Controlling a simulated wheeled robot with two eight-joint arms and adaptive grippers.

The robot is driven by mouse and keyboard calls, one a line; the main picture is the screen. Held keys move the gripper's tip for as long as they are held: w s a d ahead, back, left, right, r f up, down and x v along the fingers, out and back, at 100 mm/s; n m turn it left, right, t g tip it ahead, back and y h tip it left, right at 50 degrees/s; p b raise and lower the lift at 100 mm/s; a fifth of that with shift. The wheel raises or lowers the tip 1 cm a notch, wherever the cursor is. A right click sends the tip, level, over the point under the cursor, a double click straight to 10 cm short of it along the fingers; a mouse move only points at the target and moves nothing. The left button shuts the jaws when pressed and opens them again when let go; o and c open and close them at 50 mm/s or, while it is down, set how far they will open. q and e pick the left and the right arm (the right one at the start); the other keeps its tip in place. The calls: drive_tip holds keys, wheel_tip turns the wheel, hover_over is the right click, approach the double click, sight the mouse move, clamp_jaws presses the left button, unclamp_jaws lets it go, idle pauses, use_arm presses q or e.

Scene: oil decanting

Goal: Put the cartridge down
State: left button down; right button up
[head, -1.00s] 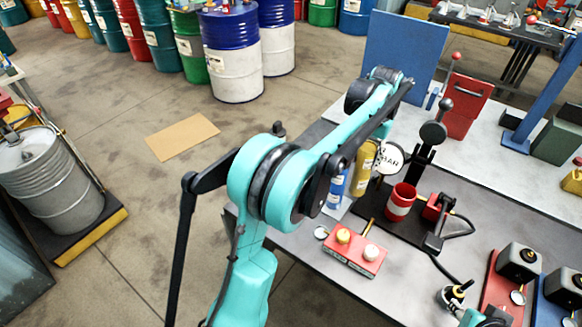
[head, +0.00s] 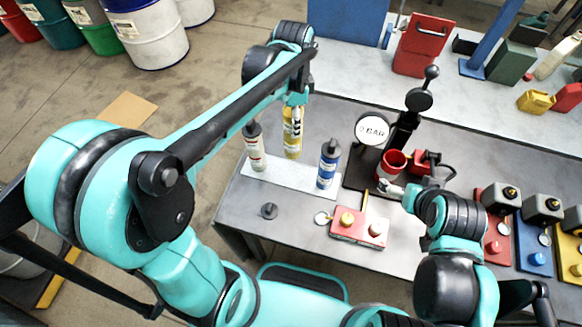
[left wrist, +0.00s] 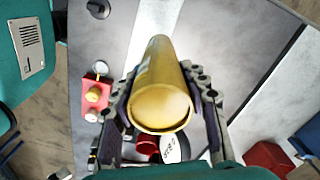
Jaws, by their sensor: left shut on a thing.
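A yellow cartridge (head: 292,138) is upright at the far edge of the pale plate (head: 290,181). I cannot tell whether its base touches the plate. My left gripper (head: 295,98) is shut on its upper part. The left wrist view looks along the cartridge (left wrist: 160,88), between the two fingers of the gripper (left wrist: 160,76). A grey cartridge (head: 255,150) stands on the plate to its left and a blue cartridge (head: 328,166) to its right. My right gripper (head: 388,188) is beside the red cup; its fingers are too small to read.
A press with a round gauge (head: 371,130) and the red cup (head: 392,163) stand right of the plate. A red box with yellow and white knobs (head: 358,228) and a black cap (head: 269,211) lie in front. Red and blue stations (head: 536,262) are at the right.

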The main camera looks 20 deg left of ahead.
sight(291, 149)
use_arm(q)
drive_tip(key=shift+s+r+m, duration=0.15)
drive_tip(key=shift+s+m, duration=0.55)
drive_tip(key=shift+s, duration=0.4)
wheel_tip(291, 149, down, 6)
drive_tip(key=shift+r+b, duration=0.1)
drive_tip(key=shift+b, duration=0.5)
drive_tip(key=shift+f, duration=0.55)
drive_tip(key=shift+f+b, duration=0.55)
drive_tip(key=shift+f, duration=1.05)
use_arm(e)
drive_tip(key=shift+a+f, duration=0.15)
drive_tip(key=shift+f, duration=0.7)
